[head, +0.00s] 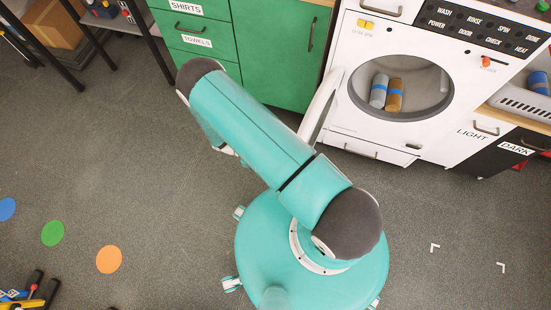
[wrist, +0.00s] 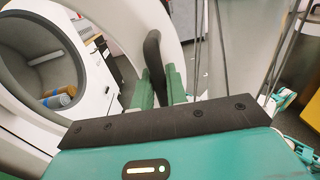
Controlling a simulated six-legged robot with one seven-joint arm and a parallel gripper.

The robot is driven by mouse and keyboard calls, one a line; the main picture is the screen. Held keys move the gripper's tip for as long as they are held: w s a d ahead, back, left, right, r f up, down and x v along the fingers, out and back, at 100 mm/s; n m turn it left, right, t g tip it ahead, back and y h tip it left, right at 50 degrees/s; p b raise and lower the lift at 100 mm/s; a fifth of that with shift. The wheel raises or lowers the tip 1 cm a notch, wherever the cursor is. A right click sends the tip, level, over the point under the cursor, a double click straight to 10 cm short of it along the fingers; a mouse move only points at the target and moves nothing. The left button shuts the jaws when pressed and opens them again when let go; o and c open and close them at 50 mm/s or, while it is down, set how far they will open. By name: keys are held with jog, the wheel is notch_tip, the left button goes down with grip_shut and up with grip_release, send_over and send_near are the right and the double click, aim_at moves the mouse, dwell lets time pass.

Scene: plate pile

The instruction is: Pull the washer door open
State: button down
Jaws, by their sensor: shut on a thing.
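The white washer (head: 350,60) stands at the back right in the head view. Its round door (head: 321,103) is swung well out to the left, seen nearly edge-on and partly behind my arm. The open drum (head: 425,92) shows a grey roll (head: 379,90) and an orange-brown roll (head: 395,96), each with a blue band. In the wrist view, the green fingers of my gripper (wrist: 159,84) are closed around the dark door handle (wrist: 153,52). The drum opening (wrist: 45,60) lies to the left there. In the head view my arm hides the gripper and handle.
Green cabinets (head: 270,45) stand left of the washer, behind the swung door. A LIGHT/DARK drawer unit (head: 478,128) with a white basket (head: 520,103) stands to its right. A dark-framed shelf (head: 110,22) is at the upper left. The grey floor at left is mostly clear.

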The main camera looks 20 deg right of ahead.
dwell(0.4)
jog(key=c, duration=1.5)
grip_release()
jog(key=v, duration=1.3)
jog(key=shift+w+a, duration=0.3)
jog(key=shift+r, duration=0.1)
